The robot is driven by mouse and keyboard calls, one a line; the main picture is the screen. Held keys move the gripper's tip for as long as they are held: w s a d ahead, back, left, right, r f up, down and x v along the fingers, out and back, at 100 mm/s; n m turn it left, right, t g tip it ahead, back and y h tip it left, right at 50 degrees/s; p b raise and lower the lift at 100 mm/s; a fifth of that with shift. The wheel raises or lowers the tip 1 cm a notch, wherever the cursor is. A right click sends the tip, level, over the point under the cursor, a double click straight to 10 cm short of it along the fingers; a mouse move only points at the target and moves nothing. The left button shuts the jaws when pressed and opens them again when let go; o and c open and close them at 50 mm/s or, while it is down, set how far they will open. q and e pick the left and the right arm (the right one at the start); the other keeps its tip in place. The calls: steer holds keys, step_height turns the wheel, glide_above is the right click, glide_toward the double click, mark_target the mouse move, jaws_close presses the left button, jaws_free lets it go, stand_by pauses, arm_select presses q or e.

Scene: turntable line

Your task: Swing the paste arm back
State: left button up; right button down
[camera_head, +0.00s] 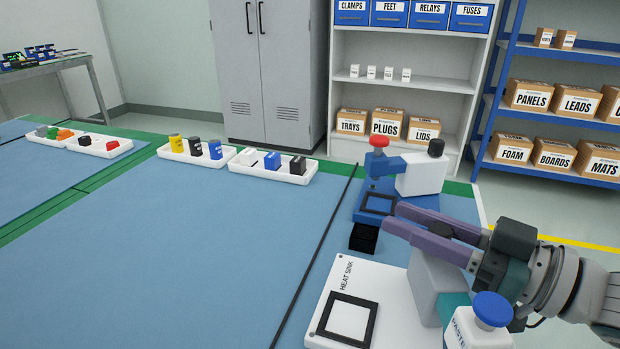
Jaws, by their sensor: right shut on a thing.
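My right gripper (394,216) reaches in from the right with its purple fingers pointing left, over the paste station. It is shut on the paste arm; the fingers hide the grip itself. A grey upright block (435,282) shows right below the near finger. The white paste bottle (478,334) with a blue cap (492,309) stands in front of my wrist. The white heat sink plate (325,336) carries a black square frame (345,321) that is uncovered. My left gripper is not in view.
Beyond the fingers stands a blue and white press (420,173) with a red knob and a blue base. A black ribbed block (363,238) sits before it. White trays (188,160) of parts line the back edge. The blue table's middle (180,270) is clear.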

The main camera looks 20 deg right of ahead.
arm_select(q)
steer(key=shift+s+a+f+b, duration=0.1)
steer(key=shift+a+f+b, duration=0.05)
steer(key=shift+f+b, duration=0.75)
arm_select(e)
steer(key=shift+s+a+n+g+y, duration=0.15)
steer(key=shift+a+n+g+y, duration=0.05)
steer(key=shift+n+g+y, duration=0.75)
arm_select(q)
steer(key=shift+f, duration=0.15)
arm_select(e)
steer(key=shift+y, duration=0.35)
steer(key=c, duration=0.6)
jaws_free()
steer(key=shift+a, duration=0.1)
arm_select(q)
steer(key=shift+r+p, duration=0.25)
steer(key=shift+p, duration=0.1)
arm_select(e)
steer(key=v, duration=1)
